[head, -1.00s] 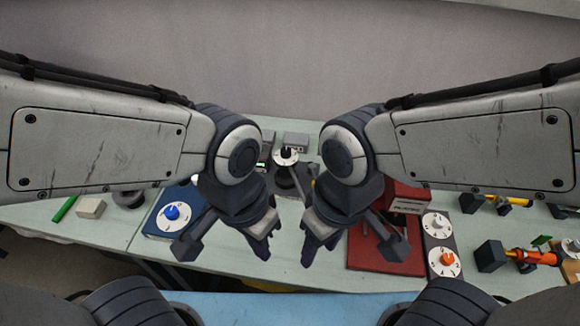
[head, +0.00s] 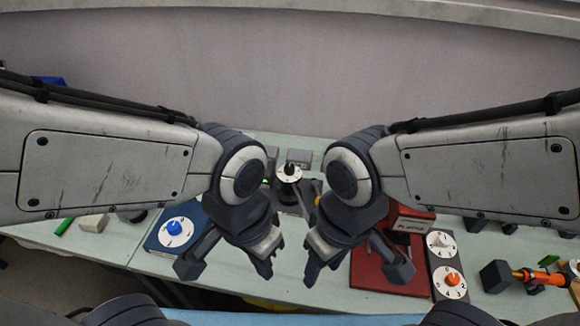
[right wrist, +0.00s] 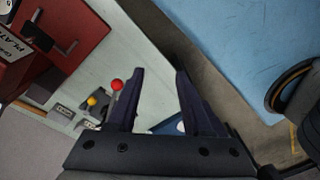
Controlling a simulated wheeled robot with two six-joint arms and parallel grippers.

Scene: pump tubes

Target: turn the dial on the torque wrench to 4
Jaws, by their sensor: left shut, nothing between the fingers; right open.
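Several numbered dials show in the head view, and I cannot tell which belongs to the torque wrench. A blue-knobbed dial (head: 174,228) is on a blue box at the left. Another black-knobbed dial (head: 289,174) stands at the centre back. My left gripper (head: 266,268) is shut and empty over the table's front middle. My right gripper (head: 314,270) is open and empty beside it; its spread fingers show in the right wrist view (right wrist: 158,72). Neither touches a dial.
A red platen box (head: 392,265) stands right of my right gripper. Orange tool (head: 540,277) lies at the far right. The right wrist view shows a red ball knob (right wrist: 117,85) and a yellow ball knob (right wrist: 91,101). My arms hide much of the table.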

